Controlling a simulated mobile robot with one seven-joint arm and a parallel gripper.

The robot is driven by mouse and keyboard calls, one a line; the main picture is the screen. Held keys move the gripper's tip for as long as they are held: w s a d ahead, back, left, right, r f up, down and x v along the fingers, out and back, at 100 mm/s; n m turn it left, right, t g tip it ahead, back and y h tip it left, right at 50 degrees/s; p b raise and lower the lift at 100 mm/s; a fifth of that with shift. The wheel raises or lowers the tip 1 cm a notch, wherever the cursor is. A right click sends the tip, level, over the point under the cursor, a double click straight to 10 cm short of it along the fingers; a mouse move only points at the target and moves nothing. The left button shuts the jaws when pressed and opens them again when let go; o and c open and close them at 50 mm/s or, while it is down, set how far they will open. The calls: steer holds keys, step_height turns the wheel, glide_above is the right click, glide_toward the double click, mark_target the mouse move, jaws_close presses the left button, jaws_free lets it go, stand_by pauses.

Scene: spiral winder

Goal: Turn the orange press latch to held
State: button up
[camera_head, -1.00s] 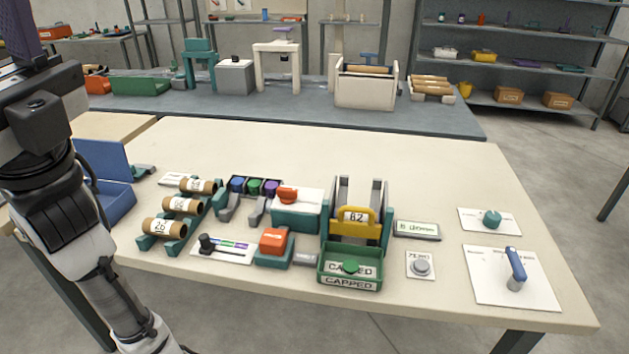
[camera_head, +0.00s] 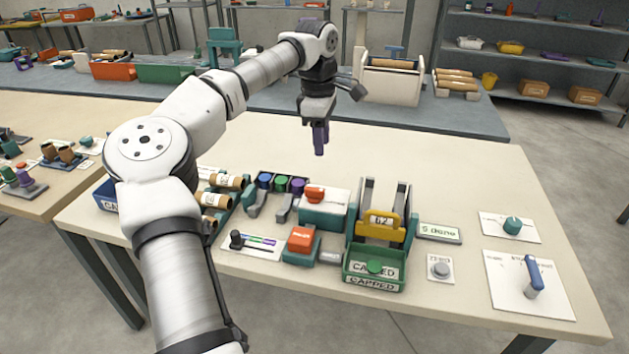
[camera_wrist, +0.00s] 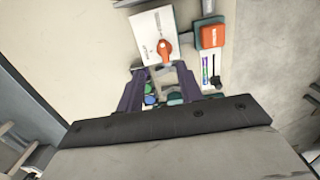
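The orange latch (camera_head: 314,194) is a small turning handle on a white-topped teal box (camera_head: 323,217), near the middle of the table. In the wrist view the orange latch (camera_wrist: 164,48) lies on a white plate (camera_wrist: 148,24) with small print I cannot read. My gripper (camera_head: 320,140) hangs fingers down above the table, behind the latch and well above it, touching nothing. In the wrist view my gripper (camera_wrist: 160,69) has its two purple fingers apart with nothing held. The latch shows just beyond the fingertips.
A second orange block (camera_head: 301,239) sits on a teal base in front. A yellow-handled press (camera_head: 379,224) and green tray (camera_head: 374,284) stand right of the latch. Colored spools (camera_head: 282,184) and cardboard rolls (camera_head: 222,181) lie left. The table's back right is clear.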

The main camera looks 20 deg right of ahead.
mark_target(315, 189)
steer(key=shift+y, duration=0.3)
steer(key=f+p, duration=0.1)
steer(key=f, duration=0.3)
steer(key=a+f+p, duration=0.1)
steer(key=f, duration=0.4)
steer(key=f+p, duration=0.1)
steer(key=f, duration=0.3)
steer(key=shift+w+a+f, duration=0.15)
steer(key=shift+w+f, duration=0.15)
steer(key=shift+w, duration=0.05)
jaws_close()
